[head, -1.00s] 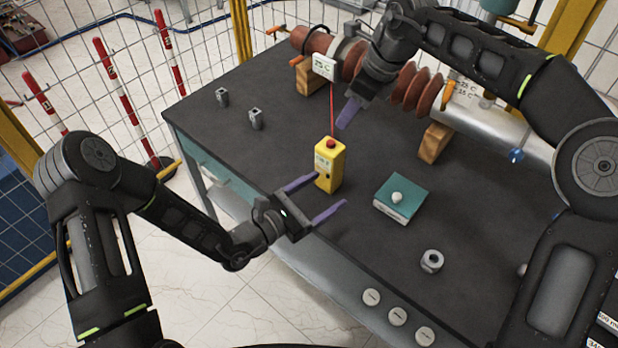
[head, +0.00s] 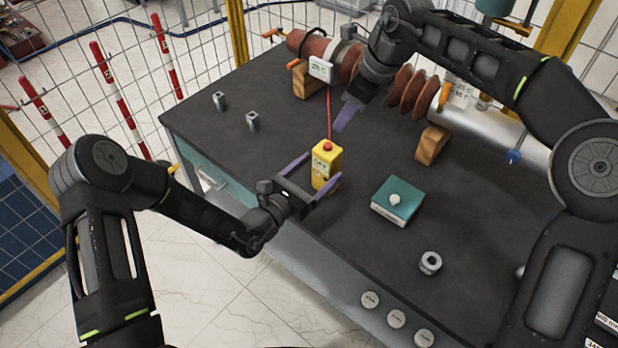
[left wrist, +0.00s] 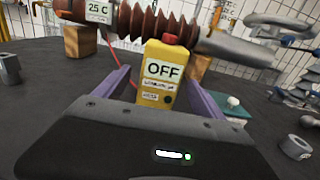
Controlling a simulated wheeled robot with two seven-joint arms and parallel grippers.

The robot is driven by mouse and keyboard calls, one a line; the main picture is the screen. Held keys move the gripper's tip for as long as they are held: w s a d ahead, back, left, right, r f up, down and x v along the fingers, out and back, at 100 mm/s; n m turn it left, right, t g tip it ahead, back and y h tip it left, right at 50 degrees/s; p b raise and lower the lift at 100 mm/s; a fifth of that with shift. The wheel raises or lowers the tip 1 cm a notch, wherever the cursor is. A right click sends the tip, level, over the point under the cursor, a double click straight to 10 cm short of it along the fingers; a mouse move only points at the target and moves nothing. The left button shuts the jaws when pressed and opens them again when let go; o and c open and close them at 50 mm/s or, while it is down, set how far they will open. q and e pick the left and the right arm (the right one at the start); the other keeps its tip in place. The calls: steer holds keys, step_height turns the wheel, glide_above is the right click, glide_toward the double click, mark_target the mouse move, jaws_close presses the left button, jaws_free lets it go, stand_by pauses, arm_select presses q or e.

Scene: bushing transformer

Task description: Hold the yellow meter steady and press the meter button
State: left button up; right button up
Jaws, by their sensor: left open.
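The yellow meter (head: 322,180) stands upright on the dark table, with a red button (head: 327,146) on top. In the left wrist view the meter (left wrist: 158,97) shows an "OFF" label, and its red button (left wrist: 170,39) is at the top. My left gripper (head: 311,177) is open, with its purple fingers on either side of the meter; I cannot tell whether they touch it. My right gripper (head: 345,118) hangs above the table behind the meter, near the bushing; its fingers overlap in the view, so its opening is unclear.
The brown ribbed bushing (head: 413,92) lies on wooden blocks (head: 432,145) at the back. A teal box with a white knob (head: 398,203) is right of the meter, and a grey nut (head: 430,263) is nearer the front. Two small metal pieces (head: 252,121) stand at the left. A red cable (head: 329,120) runs behind the meter.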

mark_target(320, 169)
arm_select(q)
steer(key=shift+x, duration=1.85)
steer(key=shift+c, duration=0.6)
jaws_close()
arm_select(e)
jaws_close()
stand_by(0.3)
